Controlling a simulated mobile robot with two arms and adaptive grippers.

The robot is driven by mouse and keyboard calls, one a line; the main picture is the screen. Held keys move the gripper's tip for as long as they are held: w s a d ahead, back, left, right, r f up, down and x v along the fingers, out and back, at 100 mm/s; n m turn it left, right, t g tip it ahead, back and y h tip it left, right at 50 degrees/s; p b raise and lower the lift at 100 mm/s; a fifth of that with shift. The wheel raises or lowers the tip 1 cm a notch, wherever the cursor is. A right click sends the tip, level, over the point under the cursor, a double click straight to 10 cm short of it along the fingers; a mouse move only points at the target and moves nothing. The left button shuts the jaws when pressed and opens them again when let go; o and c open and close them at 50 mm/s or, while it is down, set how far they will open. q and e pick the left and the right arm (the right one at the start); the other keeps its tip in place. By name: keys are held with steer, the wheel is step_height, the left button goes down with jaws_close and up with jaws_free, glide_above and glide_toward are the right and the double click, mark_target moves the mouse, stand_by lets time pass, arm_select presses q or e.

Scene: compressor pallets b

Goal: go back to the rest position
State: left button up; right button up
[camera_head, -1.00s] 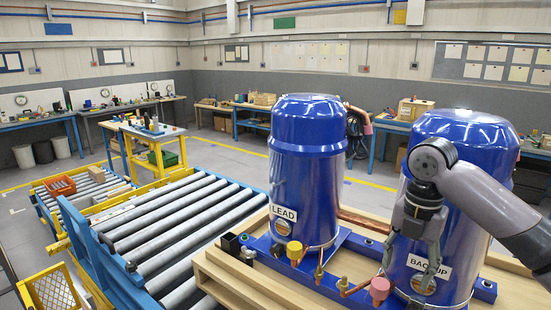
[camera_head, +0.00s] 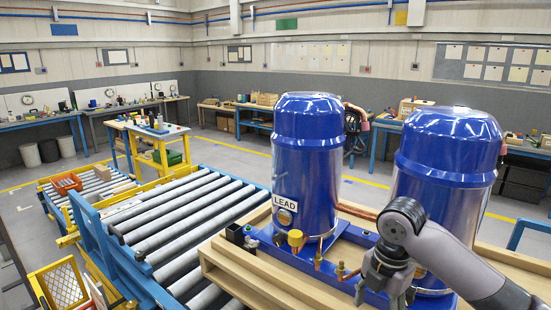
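My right arm comes in from the right, in front of the right blue compressor (camera_head: 449,145). Its gripper (camera_head: 381,294) points down low in the picture, by the pallet's blue base rail. The fingers look spread, with nothing seen between them; their tips are close to the bottom edge of the view. The left blue compressor (camera_head: 308,150), labelled LEAD, stands upright on the same wooden pallet (camera_head: 262,284), to the left of my gripper. My arm hides the lower front of the right compressor. My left gripper is not in view.
A roller conveyor (camera_head: 185,222) lies left of the pallet. Yellow mesh guarding (camera_head: 62,287) is at the lower left. A yellow work table (camera_head: 158,133) and an orange crate (camera_head: 67,184) stand beyond. Copper pipes and fittings (camera_head: 320,258) stick up near my gripper. Open floor lies behind.

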steer(key=s+a+f+m+t+y, duration=0.25)
steer(key=s+a+f+m, duration=0.65)
steer(key=f, duration=0.5)
steer(key=s+d+f+m+h, duration=0.1)
steer(key=s+d+f+m, duration=0.2)
steer(key=s+d+m, duration=0.35)
steer(key=s+d+f+m+h, duration=0.2)
steer(key=s+d+f+m, duration=0.1)
steer(key=s+m, duration=0.65)
steer(key=s+f+n+b, duration=0.25)
steer(key=f+b, duration=0.55)
steer(key=f, duration=2.8)
arm_select(q)
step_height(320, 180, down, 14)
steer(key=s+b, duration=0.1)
steer(key=b, duration=0.5)
arm_select(e)
steer(key=s+d+f+g, duration=0.2)
steer(key=s+f, duration=1.5)
steer(key=f, duration=0.2)
steer(key=shift+d+f, duration=0.25)
steer(key=shift+f, duration=0.05)
